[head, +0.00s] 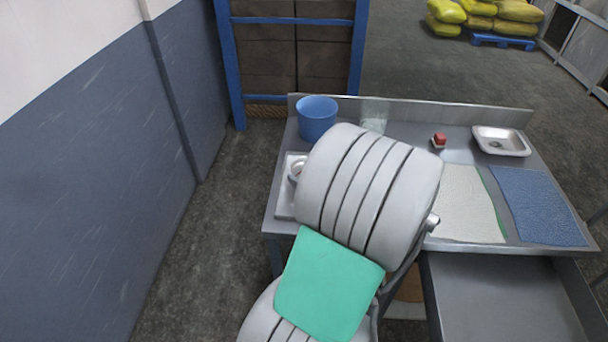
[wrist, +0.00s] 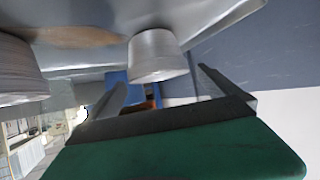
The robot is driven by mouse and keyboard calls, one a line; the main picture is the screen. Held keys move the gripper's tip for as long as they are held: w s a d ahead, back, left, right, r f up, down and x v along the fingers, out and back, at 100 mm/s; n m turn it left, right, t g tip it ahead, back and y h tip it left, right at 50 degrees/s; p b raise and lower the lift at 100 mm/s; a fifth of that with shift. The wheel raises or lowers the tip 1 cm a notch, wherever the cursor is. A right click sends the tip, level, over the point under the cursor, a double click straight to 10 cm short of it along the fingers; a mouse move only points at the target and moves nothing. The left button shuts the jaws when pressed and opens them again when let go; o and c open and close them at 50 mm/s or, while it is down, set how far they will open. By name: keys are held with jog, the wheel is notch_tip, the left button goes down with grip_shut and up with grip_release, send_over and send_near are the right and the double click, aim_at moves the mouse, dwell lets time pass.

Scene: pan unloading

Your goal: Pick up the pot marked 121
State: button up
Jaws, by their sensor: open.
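In the wrist view, which looks upside down, a grey metal pot (wrist: 158,55) shows between and beyond the fingers of my gripper (wrist: 162,80). The gripper is open with nothing between its fingers. A second grey cylindrical vessel (wrist: 18,70) is cut off at the left edge. I can read no number on either, so I cannot tell which is marked 121. In the head view a small part of a pale round vessel (head: 296,168) shows on a white tray (head: 284,204), left of my arm. My arm hides my gripper and the rest of the tray there.
A blue-framed rack (head: 228,62) stands behind. A wall (head: 90,160) is at left.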

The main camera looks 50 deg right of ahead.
aim_at(296, 167)
jog(key=p+x, duration=0.1)
jog(key=x, duration=0.3)
jog(key=shift+w+d, duration=0.15)
jog(key=shift+d, duration=0.05)
jog(key=shift+c, duration=0.3)
jog(key=c, duration=1.1)
jog(key=shift+r, duration=0.15)
